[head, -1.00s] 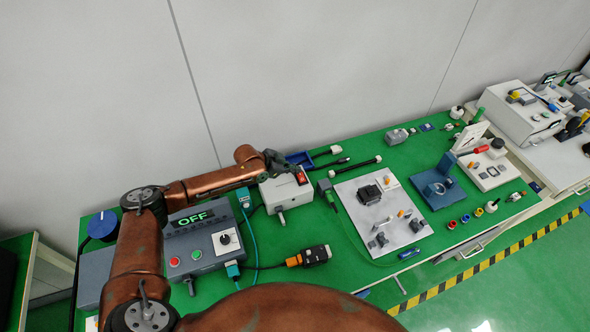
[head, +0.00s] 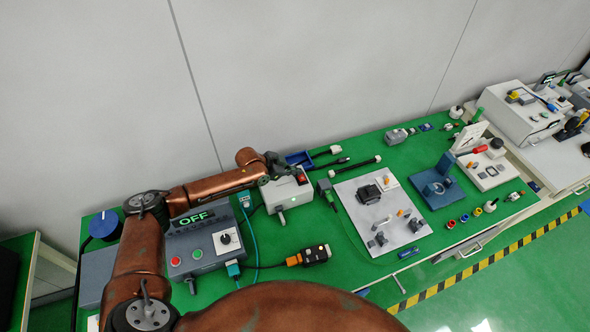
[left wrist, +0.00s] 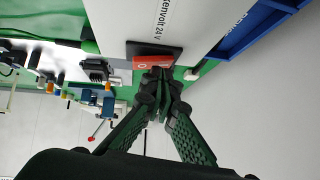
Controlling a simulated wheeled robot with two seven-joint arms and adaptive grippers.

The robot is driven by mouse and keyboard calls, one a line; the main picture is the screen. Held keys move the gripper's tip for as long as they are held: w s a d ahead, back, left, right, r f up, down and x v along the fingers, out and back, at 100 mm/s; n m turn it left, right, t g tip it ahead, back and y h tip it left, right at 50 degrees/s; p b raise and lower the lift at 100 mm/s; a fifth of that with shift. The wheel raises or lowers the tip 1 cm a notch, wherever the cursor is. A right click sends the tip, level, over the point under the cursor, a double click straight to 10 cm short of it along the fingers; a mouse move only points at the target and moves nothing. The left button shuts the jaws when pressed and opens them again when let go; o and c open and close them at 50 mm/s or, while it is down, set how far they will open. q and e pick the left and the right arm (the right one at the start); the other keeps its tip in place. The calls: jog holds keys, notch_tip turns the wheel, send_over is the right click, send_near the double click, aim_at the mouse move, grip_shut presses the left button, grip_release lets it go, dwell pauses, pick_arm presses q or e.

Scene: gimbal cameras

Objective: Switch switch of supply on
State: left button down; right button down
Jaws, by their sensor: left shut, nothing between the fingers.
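The supply is a white box (head: 283,194) on the green table, with a red rocker switch (head: 301,178) on its top. In the left wrist view the red switch (left wrist: 150,62) sits in a black frame beside printed text ending in "24 V" on the white supply top (left wrist: 185,22). My left gripper (head: 291,171) is shut and empty, its fingertips right at the switch. In the left wrist view the fingertips (left wrist: 159,76) overlap the switch's edge; I cannot tell whether they press it. My right gripper is not in view.
A grey control box (head: 202,243) with an "OFF" display stands left of the supply. A blue tray (head: 299,158) lies behind it. A grey plate with parts (head: 362,222) lies to the right. A black and orange connector (head: 314,255) lies in front.

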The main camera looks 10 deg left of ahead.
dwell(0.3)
pick_arm(q)
jog(key=r+p, duration=0.2)
jog(key=r, duration=0.1)
jog(key=r+p, duration=0.1)
jog(key=r, duration=0.1)
jog(key=shift+w+a, duration=0.25)
jog(key=shift+a, duration=0.05)
jog(key=w+a+b+v, duration=0.1)
jog(key=v, duration=0.8)
jog(key=shift+a+f+b, duration=0.2)
jog(key=shift+b, duration=0.15)
jog(key=shift+w, duration=0.1)
